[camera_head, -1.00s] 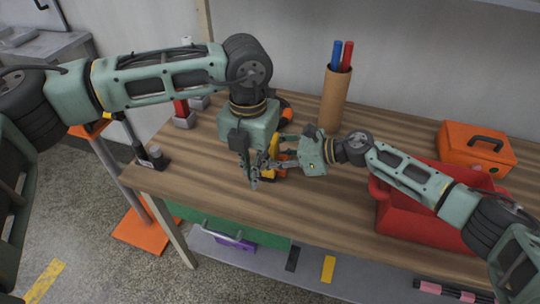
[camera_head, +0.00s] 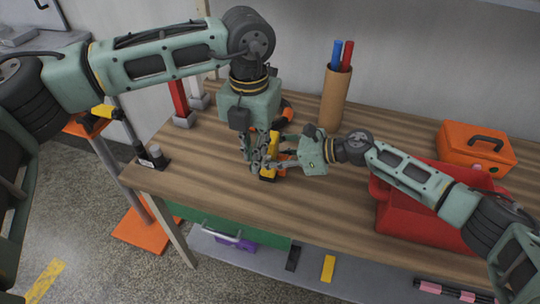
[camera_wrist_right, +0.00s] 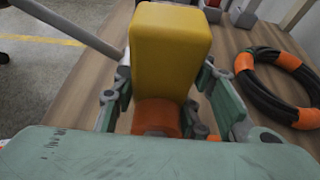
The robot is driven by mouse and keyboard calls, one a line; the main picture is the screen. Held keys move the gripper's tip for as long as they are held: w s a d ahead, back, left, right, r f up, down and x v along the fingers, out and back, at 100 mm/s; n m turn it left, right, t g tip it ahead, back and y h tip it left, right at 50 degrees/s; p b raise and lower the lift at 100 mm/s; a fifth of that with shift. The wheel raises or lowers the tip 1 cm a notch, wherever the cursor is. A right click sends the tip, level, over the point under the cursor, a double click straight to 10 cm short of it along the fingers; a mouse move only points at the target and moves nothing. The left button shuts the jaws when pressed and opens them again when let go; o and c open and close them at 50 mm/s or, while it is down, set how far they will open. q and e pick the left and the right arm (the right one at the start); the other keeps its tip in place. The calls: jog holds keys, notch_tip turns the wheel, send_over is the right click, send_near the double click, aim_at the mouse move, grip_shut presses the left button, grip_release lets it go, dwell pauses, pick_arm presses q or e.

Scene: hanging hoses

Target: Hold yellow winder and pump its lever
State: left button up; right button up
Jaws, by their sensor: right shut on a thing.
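The yellow winder (camera_head: 269,160) is upright on the wooden bench, partly hidden by my grippers in the head view. In the right wrist view its yellow body (camera_wrist_right: 170,50) rises above an orange part (camera_wrist_right: 157,117). My right gripper (camera_head: 287,157) comes from the right and is shut on the winder, with its fingers on both sides of it. My left gripper (camera_head: 254,155) points down close beside the winder's left side. Its fingers overlap the winder in the picture, so I cannot tell if they touch it or the lever. I cannot make out the lever clearly.
A black hose coil with orange bands (camera_wrist_right: 285,85) lies near the winder. A cardboard tube (camera_head: 335,98) with red and blue rods stands behind. A red bin (camera_head: 400,220) and orange toolbox (camera_head: 476,148) are at right. The bench front (camera_head: 220,185) is clear.

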pick_arm(q)
jog(key=shift+s+a+f, duration=0.1)
jog(key=shift+s+f, duration=0.15)
jog(key=shift+f, duration=0.8)
jog(key=shift+s+f, duration=0.25)
jog(key=shift+f, duration=0.85)
jog(key=shift+s+f, duration=0.15)
jog(key=shift+f, duration=0.35)
jog(key=shift+s+f, duration=0.1)
jog(key=shift+f, duration=0.55)
